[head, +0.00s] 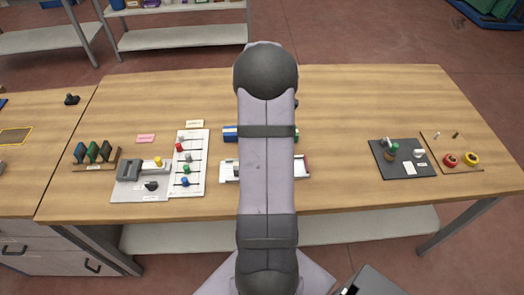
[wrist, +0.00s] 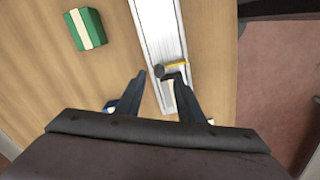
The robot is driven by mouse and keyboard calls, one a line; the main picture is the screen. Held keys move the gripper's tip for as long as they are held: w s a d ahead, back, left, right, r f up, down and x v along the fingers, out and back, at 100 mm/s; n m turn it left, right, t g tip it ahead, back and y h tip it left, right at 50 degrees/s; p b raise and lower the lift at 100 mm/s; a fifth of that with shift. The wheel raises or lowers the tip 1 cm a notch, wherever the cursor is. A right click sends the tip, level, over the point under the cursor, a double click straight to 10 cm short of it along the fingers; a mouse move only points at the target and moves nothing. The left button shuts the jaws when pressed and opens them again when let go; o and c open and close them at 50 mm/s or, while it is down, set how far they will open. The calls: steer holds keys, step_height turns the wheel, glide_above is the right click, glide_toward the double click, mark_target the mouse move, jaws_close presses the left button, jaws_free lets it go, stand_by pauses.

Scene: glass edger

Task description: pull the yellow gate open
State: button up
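In the wrist view, a small yellow bar (wrist: 177,64), which looks like the yellow gate, lies across a long white rail or tray (wrist: 158,22). A dark rounded piece (wrist: 159,71) is at its left end. My gripper (wrist: 160,80) is open, its two dark fingers apart. The right fingertip is close beside the yellow bar; I cannot tell whether it touches. Nothing is visibly held between the fingers. In the head view my own arm hides the gripper and the middle of the white unit (head: 228,175), whose ends show on both sides.
A green block with a pale stripe (wrist: 86,29) lies left of the rail. In the head view, a grey fixture (head: 130,171) and a board of coloured knobs (head: 191,163) stand left, a dark mat with small items (head: 402,158) right.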

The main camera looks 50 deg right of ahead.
steer(key=shift+f+p, duration=0.75)
steer(key=shift+f, duration=1.9)
steer(key=shift+a, duration=0.1)
jaws_close()
